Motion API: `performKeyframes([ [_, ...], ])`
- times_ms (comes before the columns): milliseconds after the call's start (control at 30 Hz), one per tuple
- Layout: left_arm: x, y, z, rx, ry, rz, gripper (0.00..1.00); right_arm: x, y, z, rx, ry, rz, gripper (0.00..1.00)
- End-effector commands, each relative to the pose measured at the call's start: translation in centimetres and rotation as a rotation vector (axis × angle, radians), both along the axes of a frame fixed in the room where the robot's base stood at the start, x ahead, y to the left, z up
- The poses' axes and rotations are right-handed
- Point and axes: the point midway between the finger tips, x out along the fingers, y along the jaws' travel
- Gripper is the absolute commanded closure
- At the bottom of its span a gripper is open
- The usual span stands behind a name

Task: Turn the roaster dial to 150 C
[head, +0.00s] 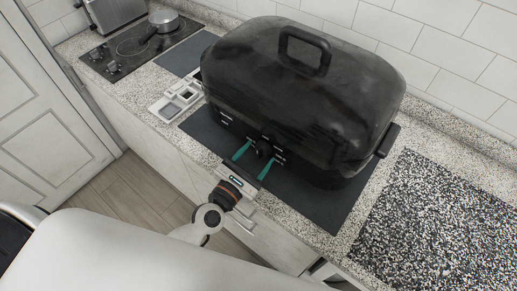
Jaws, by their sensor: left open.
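A large black roaster (300,90) with a domed lid and a top handle stands on a dark mat (335,212) on the speckled counter. Its dial (263,149) is a dark knob low on the front face, with small white markings on both sides. The dial's setting is too small to read. My left gripper (254,162) is at the roaster's front, open, with its two teal fingers on either side of the dial. I cannot tell whether the fingers touch it. My right gripper is not in view.
A white divided tray (177,100) lies left of the roaster. A black cooktop (125,50) with a metal pot (164,20) is at the back left. A black-and-white speckled mat (440,225) covers the right counter. A tiled wall runs behind.

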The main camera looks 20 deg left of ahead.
Motion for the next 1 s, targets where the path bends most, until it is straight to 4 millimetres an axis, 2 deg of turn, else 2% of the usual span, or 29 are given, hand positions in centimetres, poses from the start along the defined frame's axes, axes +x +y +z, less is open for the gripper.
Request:
performKeyframes([
  [133,1.04,-0.32,0.06,-0.001,0.000,0.000,0.40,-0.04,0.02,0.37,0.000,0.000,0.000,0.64],
  [433,1.23,-0.37,-0.02,-0.001,0.001,-0.001,0.40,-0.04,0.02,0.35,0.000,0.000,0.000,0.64],
  [700,1.21,-0.35,-0.01,0.000,0.000,0.000,0.84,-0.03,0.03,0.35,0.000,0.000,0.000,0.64],
  [1000,1.21,-0.34,-0.04,0.033,-0.013,0.000,0.85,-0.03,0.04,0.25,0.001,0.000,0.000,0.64],
])
